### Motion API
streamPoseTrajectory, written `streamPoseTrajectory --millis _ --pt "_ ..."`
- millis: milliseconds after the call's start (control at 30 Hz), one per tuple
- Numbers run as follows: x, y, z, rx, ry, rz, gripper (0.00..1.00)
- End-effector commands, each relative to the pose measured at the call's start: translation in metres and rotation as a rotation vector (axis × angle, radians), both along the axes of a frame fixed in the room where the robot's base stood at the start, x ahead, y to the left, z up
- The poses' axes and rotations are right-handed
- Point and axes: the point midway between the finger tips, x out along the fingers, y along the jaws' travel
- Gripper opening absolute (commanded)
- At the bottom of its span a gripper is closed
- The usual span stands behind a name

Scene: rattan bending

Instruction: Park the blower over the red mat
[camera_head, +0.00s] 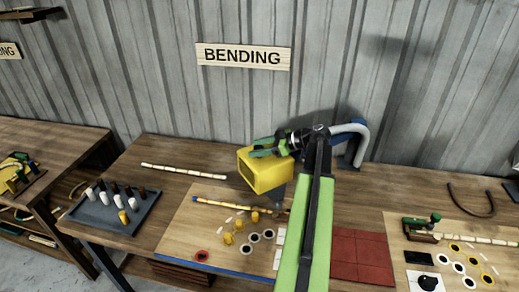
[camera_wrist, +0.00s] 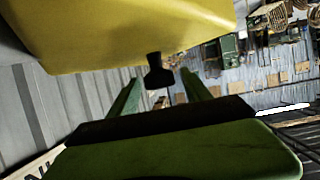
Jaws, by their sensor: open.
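The yellow box-shaped body (camera_head: 264,173), which I take to be the blower, is over the wooden board, left of my arm, with a grey part below it. Its yellow side fills the top of the wrist view (camera_wrist: 120,30). My gripper (camera_head: 262,150) is at its upper edge, and its green fingers are apart in the wrist view (camera_wrist: 160,90). A black knob (camera_wrist: 158,72) shows between or just beyond the fingers; contact cannot be told. The red mat (camera_head: 362,258) lies at the right, partly hidden by my arm.
A grey hose (camera_head: 350,129) with a blue bracket stands behind my arm. A peg tray (camera_head: 110,222) is at the left. Yellow pegs (camera_head: 228,238) and ringed discs (camera_head: 254,236) lie on the board. A green-handled clamp (camera_head: 420,228) stands at the right.

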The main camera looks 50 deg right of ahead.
Motion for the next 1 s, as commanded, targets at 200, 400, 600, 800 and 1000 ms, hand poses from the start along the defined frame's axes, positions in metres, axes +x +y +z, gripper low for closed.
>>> streamPoseTrajectory --millis 200,400,600,800,1000 --pt "-0.0002 0.0000 0.0003 0.000 0.000 0.000 0.44" --pt "-0.0001 0.0000 0.0003 0.000 0.000 0.000 0.18" --pt "-0.0001 -0.0001 0.0003 0.000 0.000 0.000 0.00" --pt "0.0000 0.0000 0.0002 0.000 0.000 0.000 0.00" --pt "0.0000 -0.0001 0.0002 -0.001 0.000 0.000 0.00"
